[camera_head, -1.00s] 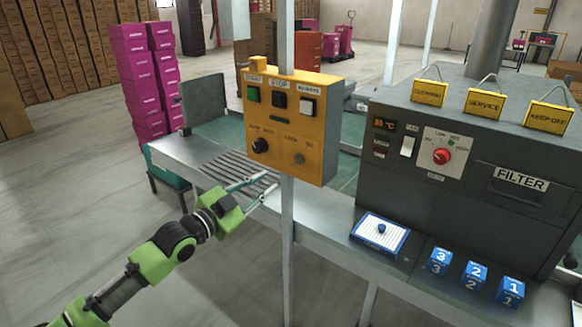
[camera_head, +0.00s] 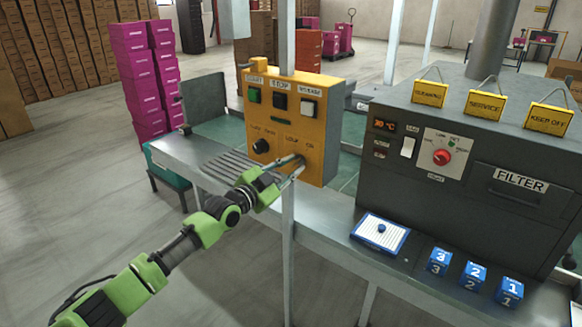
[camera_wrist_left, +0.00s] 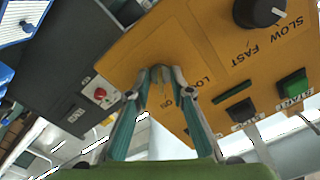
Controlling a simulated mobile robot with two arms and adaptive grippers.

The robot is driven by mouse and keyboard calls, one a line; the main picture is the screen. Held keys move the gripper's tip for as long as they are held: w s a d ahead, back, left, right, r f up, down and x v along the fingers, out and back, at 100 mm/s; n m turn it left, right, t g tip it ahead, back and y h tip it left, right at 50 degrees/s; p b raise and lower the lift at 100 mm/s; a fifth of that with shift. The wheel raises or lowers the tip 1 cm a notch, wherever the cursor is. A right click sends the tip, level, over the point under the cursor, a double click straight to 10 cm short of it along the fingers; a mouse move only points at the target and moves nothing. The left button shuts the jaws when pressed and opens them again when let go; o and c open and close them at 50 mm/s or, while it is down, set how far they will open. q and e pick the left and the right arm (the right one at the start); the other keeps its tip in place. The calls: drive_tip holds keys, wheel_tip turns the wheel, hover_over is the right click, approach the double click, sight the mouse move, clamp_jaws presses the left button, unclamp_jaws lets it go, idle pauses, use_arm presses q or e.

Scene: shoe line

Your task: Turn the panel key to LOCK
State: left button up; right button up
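The yellow control panel (camera_head: 318,125) stands on a post at the line's edge, with a small key switch on its lower right between LOCK and ON labels. My left gripper (camera_head: 301,163) has its fingertips right at the key switch, which they largely cover in the head view. In the left wrist view the fingers of my left gripper (camera_wrist_left: 160,78) stand apart on either side of the small key (camera_wrist_left: 160,74). I cannot tell whether they touch it. Key angle is unclear. My right gripper is not in view.
A black knob (camera_head: 261,146) is left of the key, with green, black and white buttons above. A grey machine (camera_head: 455,190) with a red knob stands to the right. Blue numbered blocks (camera_head: 474,275) and a blue-white tray (camera_head: 364,237) lie on the bench.

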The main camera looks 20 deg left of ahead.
use_arm(q)
clamp_jaws()
drive_tip(key=shift+n, duration=0.3)
drive_tip(key=n+b, duration=0.1)
drive_tip(key=n, duration=0.5)
drive_tip(key=shift+d+f, duration=0.1)
drive_tip(key=shift+d, duration=0.05)
drive_tip(key=n, duration=0.3)
drive_tip(key=shift+s+n, duration=0.1)
drive_tip(key=shift+n, duration=2)
drive_tip(key=shift+d, duration=0.1)
